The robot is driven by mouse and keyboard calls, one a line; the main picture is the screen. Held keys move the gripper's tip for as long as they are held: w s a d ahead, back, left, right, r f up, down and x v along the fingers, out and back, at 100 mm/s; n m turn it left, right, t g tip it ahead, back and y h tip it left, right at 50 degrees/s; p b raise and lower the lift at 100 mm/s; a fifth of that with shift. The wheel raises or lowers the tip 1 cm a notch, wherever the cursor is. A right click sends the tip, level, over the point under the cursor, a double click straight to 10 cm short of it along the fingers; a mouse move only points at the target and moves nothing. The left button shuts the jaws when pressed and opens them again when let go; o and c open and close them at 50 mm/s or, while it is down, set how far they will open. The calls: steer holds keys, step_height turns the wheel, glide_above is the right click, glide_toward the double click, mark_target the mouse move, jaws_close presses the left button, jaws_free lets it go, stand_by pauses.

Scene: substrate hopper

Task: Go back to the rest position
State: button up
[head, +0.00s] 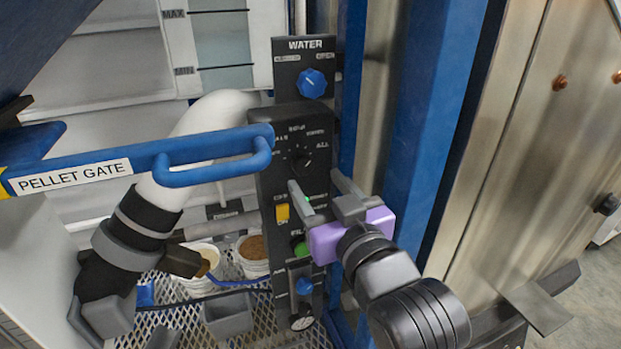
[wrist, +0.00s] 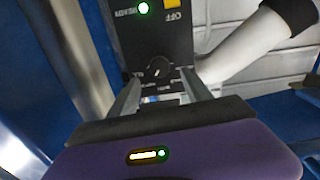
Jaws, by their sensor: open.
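My gripper (head: 318,192) has a purple body and two grey fingers. It is open and empty in front of the black control panel (head: 281,142). In the head view its fingers point at the panel, near the yellow switch (head: 282,212) and the green button (head: 301,248). In the wrist view the gripper (wrist: 168,100) spans a black knob (wrist: 159,70), with a lit green lamp (wrist: 143,8) above it. I cannot tell whether a finger touches the panel; part of the panel's lower right is hidden behind my gripper.
A blue handle marked PELLET GATE (head: 130,166) reaches across from the left. A blue WATER knob (head: 312,83) sits at the panel top. White buckets (head: 253,257) stand on a mesh shelf (head: 186,322) below. A blue post (head: 425,110) rises just right of the panel.

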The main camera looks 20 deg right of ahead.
steer(key=shift+s, duration=0.95)
step_height(320, 180, up, 4)
steer(key=t, duration=0.2)
steer(key=s+f+g, duration=0.1)
steer(key=s+f, duration=0.7)
steer(key=s, duration=0.4)
steer(key=s+d+f+g, duration=0.1)
steer(key=s+f+g, duration=0.1)
steer(key=s+f, duration=0.7)
steer(key=s+d+f+g, duration=0.1)
steer(key=s+f+g, duration=0.1)
steer(key=s+f, duration=0.7)
steer(key=s, duration=0.6)
steer(key=shift+d+m, duration=0.15)
steer(key=shift+m, duration=0.25)
